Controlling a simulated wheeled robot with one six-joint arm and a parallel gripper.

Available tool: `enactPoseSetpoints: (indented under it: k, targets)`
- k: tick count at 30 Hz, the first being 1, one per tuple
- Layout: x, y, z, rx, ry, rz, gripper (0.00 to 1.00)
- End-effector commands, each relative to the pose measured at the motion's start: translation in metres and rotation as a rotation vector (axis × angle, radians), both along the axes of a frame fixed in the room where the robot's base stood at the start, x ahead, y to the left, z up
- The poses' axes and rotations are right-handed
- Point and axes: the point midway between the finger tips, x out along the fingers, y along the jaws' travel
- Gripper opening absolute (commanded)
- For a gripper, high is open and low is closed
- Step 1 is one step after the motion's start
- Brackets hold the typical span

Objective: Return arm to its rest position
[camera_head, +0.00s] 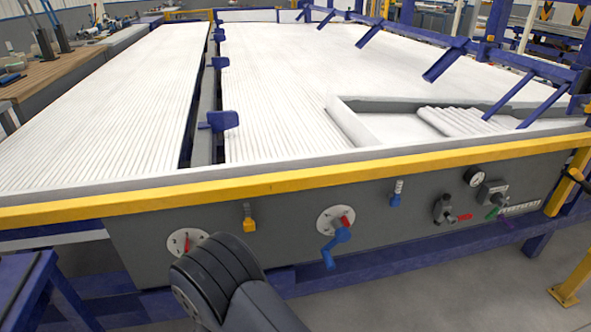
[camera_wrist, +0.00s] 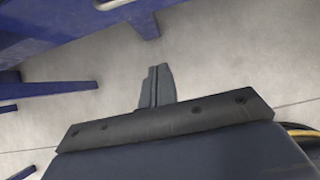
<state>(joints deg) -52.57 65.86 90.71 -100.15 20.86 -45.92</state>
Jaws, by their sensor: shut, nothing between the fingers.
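My gripper (camera_wrist: 154,84) shows in the wrist view with its two dark fingers pressed together. It is shut and empty. It hangs over bare grey floor, with blue frame beams to its left and above. In the head view a dark rounded part of my arm is at the bottom, in front of the machine's grey control panel (camera_head: 380,215). My gripper is not visible in the head view.
The panel carries a blue crank handle (camera_head: 335,247), a red-marked dial (camera_head: 187,242), a yellow lever (camera_head: 249,218) and a gauge (camera_head: 474,176). A yellow rail (camera_head: 300,180) edges the white pipe bed (camera_head: 275,110). Blue beams (camera_wrist: 50,87) stand near my gripper. Open floor (camera_head: 440,290) lies at right.

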Motion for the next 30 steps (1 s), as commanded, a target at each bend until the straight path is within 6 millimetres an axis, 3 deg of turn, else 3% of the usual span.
enactPoseSetpoints:
  k: [12,21,30]
  targets:
    - [0.063,0.014,0.002,0.001,-0.001,-0.003,0.00]
    - [0.085,0.020,0.000,0.006,-0.009,-0.004,0.00]
    - [0.089,0.021,0.000,0.010,-0.014,-0.006,0.00]
